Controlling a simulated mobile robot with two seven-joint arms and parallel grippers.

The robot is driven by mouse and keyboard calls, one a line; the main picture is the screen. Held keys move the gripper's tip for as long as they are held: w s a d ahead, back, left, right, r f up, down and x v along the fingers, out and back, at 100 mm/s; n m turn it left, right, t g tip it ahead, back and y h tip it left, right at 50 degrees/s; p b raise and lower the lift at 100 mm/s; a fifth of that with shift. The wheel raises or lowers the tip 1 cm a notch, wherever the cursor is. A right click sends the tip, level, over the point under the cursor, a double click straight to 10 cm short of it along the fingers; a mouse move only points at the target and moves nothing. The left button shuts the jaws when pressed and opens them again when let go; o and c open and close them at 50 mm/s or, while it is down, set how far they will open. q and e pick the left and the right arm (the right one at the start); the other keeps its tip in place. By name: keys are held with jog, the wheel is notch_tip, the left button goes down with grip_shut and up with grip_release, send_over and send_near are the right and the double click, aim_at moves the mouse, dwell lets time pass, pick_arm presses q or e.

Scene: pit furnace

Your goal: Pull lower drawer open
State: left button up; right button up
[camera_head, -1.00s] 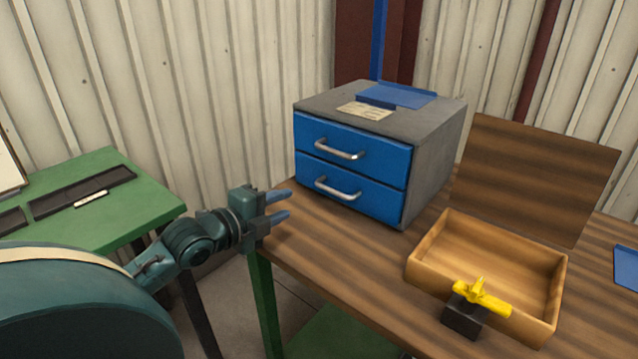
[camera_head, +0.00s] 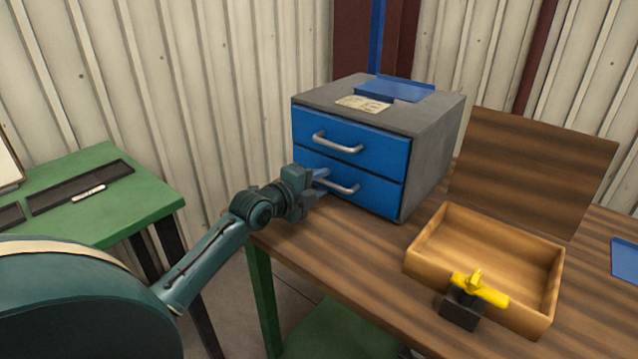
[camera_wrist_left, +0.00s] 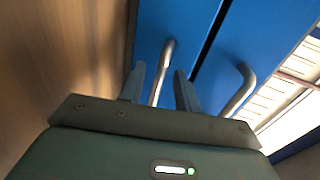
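A grey cabinet (camera_head: 432,150) with two blue drawers stands on the wooden table. Both drawers look shut. The lower drawer (camera_head: 377,194) has a silver bar handle (camera_head: 345,188), partly hidden by my gripper. My left gripper (camera_head: 323,182) is at the left end of that handle. In the left wrist view, the lower handle (camera_wrist_left: 163,70) lies between the two open fingers of my left gripper (camera_wrist_left: 160,82), with a gap to each finger visible. The upper handle (camera_wrist_left: 241,88) is to the right, outside the fingers. My right gripper is not in view.
An open wooden box (camera_head: 420,250) stands on the table right of the cabinet, with a yellow-handled item on a black block (camera_head: 462,312) at its front. A green table (camera_head: 140,212) is at left. The wooden table (camera_head: 330,262) is bare before the cabinet.

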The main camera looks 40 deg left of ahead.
pick_arm(q)
jog(key=shift+w, duration=0.1)
jog(key=shift+c, duration=0.3)
grip_shut()
